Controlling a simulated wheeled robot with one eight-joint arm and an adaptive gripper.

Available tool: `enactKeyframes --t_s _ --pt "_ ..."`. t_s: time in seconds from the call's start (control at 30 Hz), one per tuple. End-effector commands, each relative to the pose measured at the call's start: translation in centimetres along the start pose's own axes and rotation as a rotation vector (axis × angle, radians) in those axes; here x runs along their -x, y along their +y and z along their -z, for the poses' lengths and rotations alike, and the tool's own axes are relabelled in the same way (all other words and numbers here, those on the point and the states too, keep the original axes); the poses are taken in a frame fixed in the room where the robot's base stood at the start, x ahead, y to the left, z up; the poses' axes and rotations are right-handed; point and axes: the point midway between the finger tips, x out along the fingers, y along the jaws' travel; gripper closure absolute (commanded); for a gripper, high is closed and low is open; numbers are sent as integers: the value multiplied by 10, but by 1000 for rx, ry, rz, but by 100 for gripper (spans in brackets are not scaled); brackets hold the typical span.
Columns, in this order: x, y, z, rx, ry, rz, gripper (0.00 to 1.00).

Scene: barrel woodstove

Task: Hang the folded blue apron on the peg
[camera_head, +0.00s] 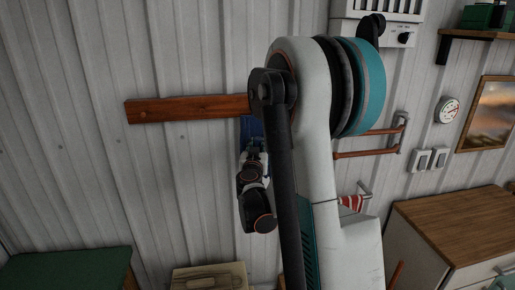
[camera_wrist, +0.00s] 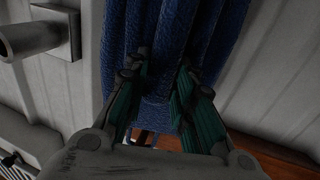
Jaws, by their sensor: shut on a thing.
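The folded blue apron (camera_wrist: 160,50) hangs in thick folds between the fingers of my gripper (camera_wrist: 163,100) in the wrist view. The fingers are shut on it. In the head view a small patch of the apron (camera_head: 250,128) shows just above my gripper (camera_head: 254,147), in front of the wall under the wooden board (camera_head: 185,108). Most of it is hidden by my arm. A grey metal rod on a square plate (camera_wrist: 45,35) stands left of the apron in the wrist view, apart from it. I cannot tell whether it is the peg. No peg shows clearly in the head view.
Copper rails (camera_head: 367,153) are on the wall right of my arm, with a red-striped cloth (camera_head: 351,202) below. A wood-topped cabinet (camera_head: 455,225) stands at right, a green-topped piece (camera_head: 70,268) at lower left. A shelf (camera_head: 478,34) is at upper right.

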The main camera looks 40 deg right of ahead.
Motion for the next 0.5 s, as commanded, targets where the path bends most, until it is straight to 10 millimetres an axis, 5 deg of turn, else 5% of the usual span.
enactKeyframes --t_s 0.33,0.37,0.47,0.5 --pt "-1 -1 0 1 0 1 100" --pt "-1 -1 0 1 0 1 75" --pt "-1 -1 0 1 0 1 53" --pt "-1 -1 0 1 0 1 53"
